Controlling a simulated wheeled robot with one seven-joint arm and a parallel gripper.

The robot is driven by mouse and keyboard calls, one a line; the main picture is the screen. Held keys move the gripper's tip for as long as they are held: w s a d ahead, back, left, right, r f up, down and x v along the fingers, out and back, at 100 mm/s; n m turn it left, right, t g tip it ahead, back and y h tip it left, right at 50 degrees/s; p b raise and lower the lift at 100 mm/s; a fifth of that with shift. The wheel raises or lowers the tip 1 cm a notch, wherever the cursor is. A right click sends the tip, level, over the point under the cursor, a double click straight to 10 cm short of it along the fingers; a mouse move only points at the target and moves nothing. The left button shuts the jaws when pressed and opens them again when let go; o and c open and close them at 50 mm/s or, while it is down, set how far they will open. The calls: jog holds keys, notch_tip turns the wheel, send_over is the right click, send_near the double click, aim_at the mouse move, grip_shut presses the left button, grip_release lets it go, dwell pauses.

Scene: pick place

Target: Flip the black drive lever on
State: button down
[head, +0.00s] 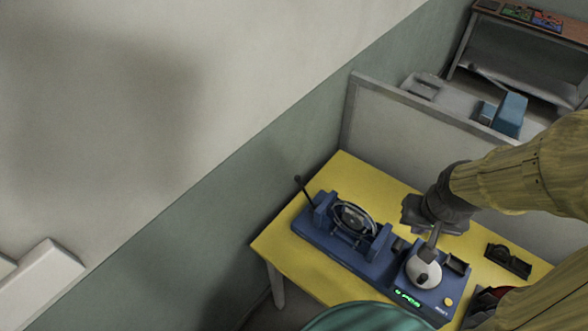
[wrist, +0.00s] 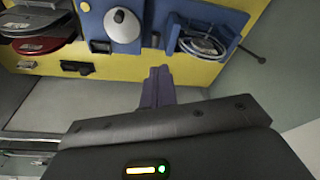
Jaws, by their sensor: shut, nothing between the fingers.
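A thin black lever (head: 303,190) with a small knob sticks up at a tilt from the left end of a blue machine (head: 318,228), which holds a round ringed part. In the wrist view the lever (wrist: 249,52) points out from the right end of the blue machine (wrist: 217,22). My gripper (head: 431,250) is shut and empty. In the head view it overlaps the white round dome and is well right of the lever. In the wrist view my fingertips (wrist: 158,70) point towards the table edge, between dome and machine, apart from the lever.
The white dome (head: 422,272) sits on a blue box with a green display (head: 407,298) on the yellow table (head: 345,166). A black item (head: 508,261) lies at the right. A grey partition (head: 390,140) stands behind the table; a wall (head: 240,180) is at the left.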

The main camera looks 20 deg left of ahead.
jog(key=w+a+f+n+y+b, duration=0.15)
jog(key=w+a+n, duration=0.25)
jog(key=w+a, duration=0.55)
jog(key=w+a+f+n+h, duration=0.1)
jog(key=w+a+f+n, duration=0.25)
jog(key=w+a, duration=0.6)
jog(key=w+a+f+n+g, duration=0.1)
jog(key=a+f+n, duration=0.3)
jog(key=a, duration=0.9)
jog(key=shift+w, duration=0.5)
jog(key=shift+r+y, duration=0.1)
jog(key=shift+y, duration=0.15)
jog(key=shift+s, duration=0.1)
notch_tip(320, 180, down, 10)
jog(key=w+a+p, duration=0.1)
jog(key=p, duration=0.2)
jog(key=shift+r+y+b, duration=0.2)
jog(key=shift+y+b, duration=0.1)
